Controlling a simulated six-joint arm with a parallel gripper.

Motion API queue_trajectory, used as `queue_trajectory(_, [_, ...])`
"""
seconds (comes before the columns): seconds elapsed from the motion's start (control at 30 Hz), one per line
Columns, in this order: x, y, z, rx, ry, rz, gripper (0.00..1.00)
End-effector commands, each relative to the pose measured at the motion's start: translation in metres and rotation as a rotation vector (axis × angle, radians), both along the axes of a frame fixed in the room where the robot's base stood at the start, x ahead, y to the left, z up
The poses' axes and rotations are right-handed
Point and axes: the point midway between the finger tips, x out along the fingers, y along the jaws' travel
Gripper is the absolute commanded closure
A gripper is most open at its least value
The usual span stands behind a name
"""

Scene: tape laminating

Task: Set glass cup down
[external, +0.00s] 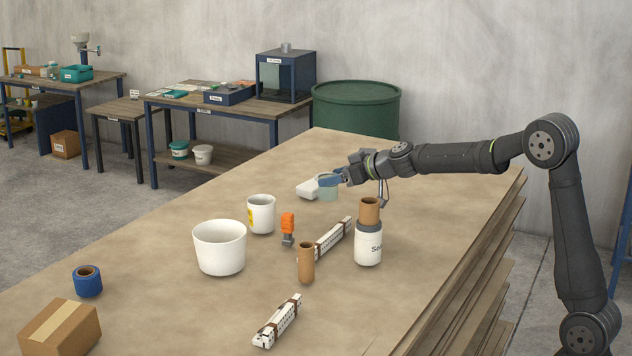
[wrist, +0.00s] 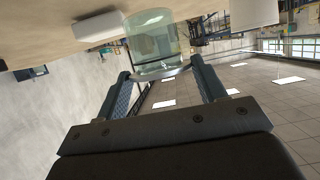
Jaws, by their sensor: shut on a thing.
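The glass cup (external: 328,191) is a pale greenish, see-through cup near the far part of the table. It also shows in the wrist view (wrist: 153,42), between the two fingers. My gripper (external: 331,180) is shut on the cup from the right side. In the wrist view my gripper (wrist: 160,78) has one finger on each side of the cup. The cup looks upright in the external view, at or just above the tabletop (external: 380,300). I cannot tell whether its base touches the table.
A white block-like item (external: 308,189) lies just left of the cup. Nearer stand a white mug (external: 261,214), a white tub (external: 219,248), an orange-topped item (external: 288,228), a white jar (external: 368,246) and a cardboard tube (external: 306,263). The far table end is mostly clear.

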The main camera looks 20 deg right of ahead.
Motion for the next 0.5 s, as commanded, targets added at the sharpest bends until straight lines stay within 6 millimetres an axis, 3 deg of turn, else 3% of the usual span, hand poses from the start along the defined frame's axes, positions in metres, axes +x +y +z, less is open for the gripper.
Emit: queue_trajectory(0.5, [0.0, 0.002, -0.04, 0.0, 0.001, 0.0, 0.63])
